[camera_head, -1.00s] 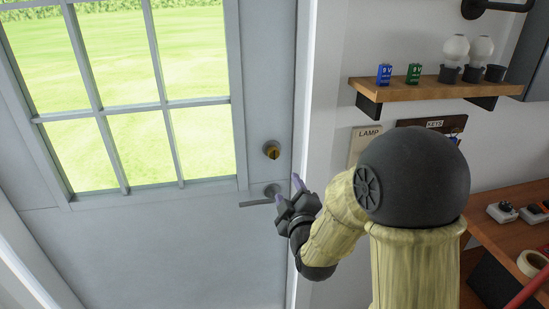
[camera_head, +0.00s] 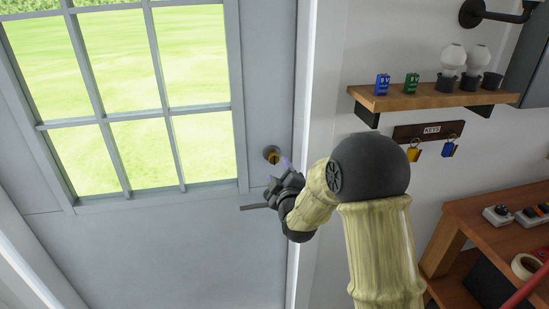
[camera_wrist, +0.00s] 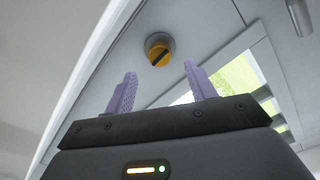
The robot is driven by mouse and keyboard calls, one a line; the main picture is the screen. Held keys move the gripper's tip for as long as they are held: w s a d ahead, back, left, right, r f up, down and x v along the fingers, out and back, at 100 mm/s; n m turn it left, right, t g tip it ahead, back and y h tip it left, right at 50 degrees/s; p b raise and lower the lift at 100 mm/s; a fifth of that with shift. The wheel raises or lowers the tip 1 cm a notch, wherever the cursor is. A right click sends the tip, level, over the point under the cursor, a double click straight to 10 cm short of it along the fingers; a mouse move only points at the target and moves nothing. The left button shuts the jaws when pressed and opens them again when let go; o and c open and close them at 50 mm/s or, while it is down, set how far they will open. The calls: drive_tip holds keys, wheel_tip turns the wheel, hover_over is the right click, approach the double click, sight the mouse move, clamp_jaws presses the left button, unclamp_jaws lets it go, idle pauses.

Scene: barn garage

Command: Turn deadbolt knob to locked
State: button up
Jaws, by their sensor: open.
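The deadbolt knob (camera_head: 271,155) is a round brass-yellow turn piece in a dark ring on the grey door (camera_head: 180,250), above the lever handle (camera_head: 254,207). In the wrist view the knob (camera_wrist: 159,51) shows a dark slanted bar across its yellow face. My gripper (camera_head: 283,166) is just below and right of the knob in the head view. In the wrist view my gripper (camera_wrist: 160,82) has its two purple fingers spread apart and empty, with the knob beyond the gap between their tips. The fingers do not appear to touch the knob. My gripper partly covers the lever handle in the head view.
The white door frame (camera_head: 306,120) stands close to the right of the knob. The door's windows (camera_head: 140,150) are left of the knob.

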sight(274, 160)
drive_tip(key=p+x, duration=0.1)
drive_tip(key=x, duration=0.5)
drive_tip(key=shift+w+p, duration=0.3)
drive_tip(key=shift+p, duration=0.05)
drive_tip(key=shift+a, duration=0.1)
drive_tip(key=c, duration=1)
drive_tip(key=shift+f, duration=0.1)
